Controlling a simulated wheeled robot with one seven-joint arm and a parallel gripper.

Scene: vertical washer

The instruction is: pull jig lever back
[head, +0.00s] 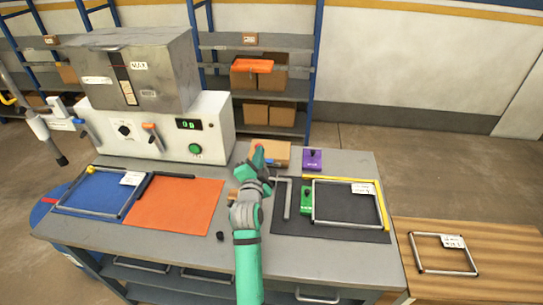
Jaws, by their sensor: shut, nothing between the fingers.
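A jig stands on a black mat (345,233) on the right of the table. On the mat are a silver rectangular frame (347,228), a green block (306,199), a yellow bar (362,188) and a grey L-shaped bar (287,200). A purple block (312,159) stands behind the mat. I cannot tell for sure which part is the jig lever. My gripper (258,155) is shut and empty, left of the purple block and behind the grey bar. It is in front of a tan box (277,153); whether it touches anything is unclear. My arm hides part of the table.
A blue mat (88,193) with a frame and an orange mat (175,205) lie left. A wooden table (490,265) with another frame (443,254) is at right.

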